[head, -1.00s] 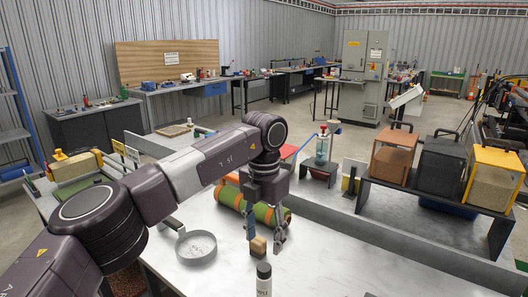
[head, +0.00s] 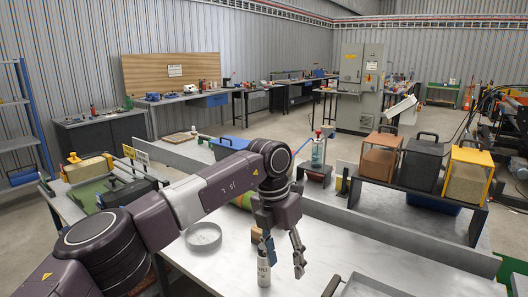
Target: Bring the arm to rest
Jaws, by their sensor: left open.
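My left gripper (head: 284,262) hangs fingers down over the front part of the pale table (head: 235,272). Its two fingers are apart, with no object seen between them. A green and orange turf roll (head: 242,200) lies behind the gripper and is mostly hidden by my arm and wrist. My right gripper is out of view.
A round metal dish (head: 203,236) lies to the left. A dark rack (head: 410,198) with box frames stands at right.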

